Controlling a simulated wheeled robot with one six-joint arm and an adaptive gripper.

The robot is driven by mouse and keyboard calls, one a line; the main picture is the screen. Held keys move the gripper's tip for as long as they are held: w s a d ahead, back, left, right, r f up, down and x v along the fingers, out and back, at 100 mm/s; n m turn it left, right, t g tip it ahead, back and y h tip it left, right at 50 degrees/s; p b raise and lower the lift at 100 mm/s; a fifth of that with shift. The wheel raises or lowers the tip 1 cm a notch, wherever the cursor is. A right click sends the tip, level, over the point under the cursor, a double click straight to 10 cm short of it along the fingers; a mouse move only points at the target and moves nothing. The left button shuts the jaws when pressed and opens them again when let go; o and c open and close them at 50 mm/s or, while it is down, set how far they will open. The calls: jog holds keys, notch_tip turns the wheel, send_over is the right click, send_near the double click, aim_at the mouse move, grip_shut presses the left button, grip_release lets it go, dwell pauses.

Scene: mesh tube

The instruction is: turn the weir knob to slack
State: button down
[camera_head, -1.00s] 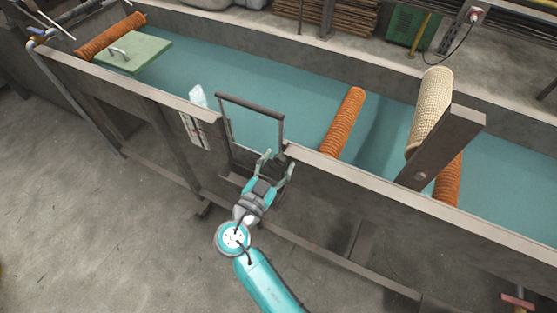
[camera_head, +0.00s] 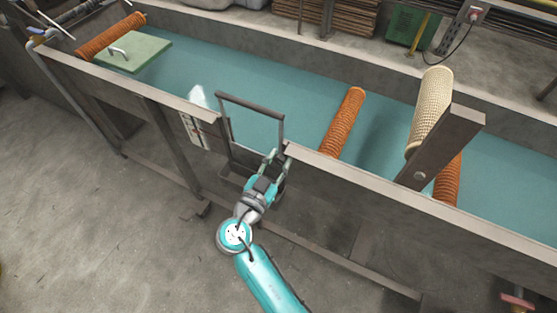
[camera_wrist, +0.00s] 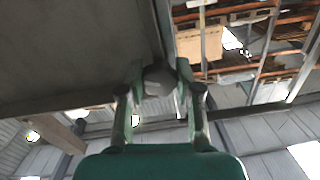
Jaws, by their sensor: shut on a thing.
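The weir knob (camera_wrist: 160,78) shows in the wrist view as a dark rounded knob between my two fingers, below the flume's edge. My gripper (camera_head: 278,156) is shut on it, at the near wall of the flume. It also shows in the wrist view (camera_wrist: 161,92), with one finger on each side of the knob. In the head view my gripper covers the knob. A dark upright frame (camera_head: 250,104) with a top bar stands at the near wall just above my gripper. The knob's setting cannot be read.
The long flume (camera_head: 365,175) holds teal water. Orange mesh tubes (camera_head: 342,122) and a cream mesh tube (camera_head: 430,105) rest in it. A slanted metal post (camera_head: 440,148) rises at the right. A white scale plate (camera_head: 194,130) is left of my gripper. The floor (camera_head: 90,220) in front is clear.

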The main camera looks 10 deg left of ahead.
jog(key=shift+n, duration=2.9)
jog(key=c, duration=0.8)
grip_release()
jog(key=shift+s, duration=0.1)
jog(key=v, duration=1.1)
jog(key=shift+s+a, duration=0.1)
jog(key=shift+s, duration=0.3)
